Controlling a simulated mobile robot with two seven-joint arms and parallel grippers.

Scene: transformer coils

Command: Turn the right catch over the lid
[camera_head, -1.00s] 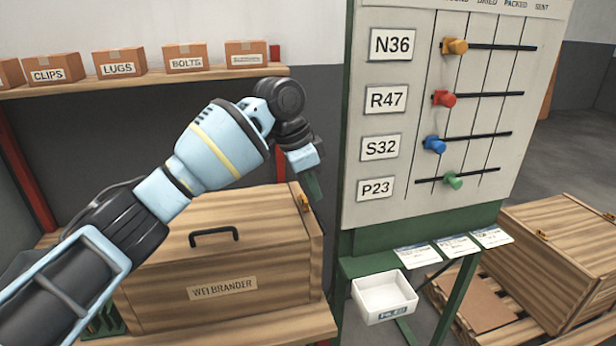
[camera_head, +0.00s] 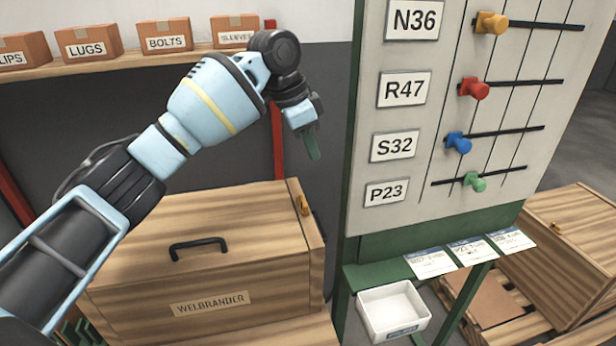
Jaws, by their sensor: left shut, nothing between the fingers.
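The wooden crate (camera_head: 130,308) with its wooden lid (camera_head: 225,212) stands at the lower left. It has a black handle (camera_head: 198,247) and a WELBRANDER label (camera_head: 210,303). The right catch (camera_head: 304,205) is a small orange piece at the crate's right edge, lying roughly along that edge. I cannot tell for sure whether it overlaps the lid. My left gripper (camera_head: 312,145) is shut and empty, pointing down above the catch and clear of it. A left catch is not visible; my left arm covers part of that side. My right gripper is out of view.
A board (camera_head: 400,235) with coloured pegs stands close to the right of my left gripper. A white tray (camera_head: 393,311) sits below it. Another wooden crate (camera_head: 575,235) is at the far right. A shelf (camera_head: 120,60) with small boxes runs behind.

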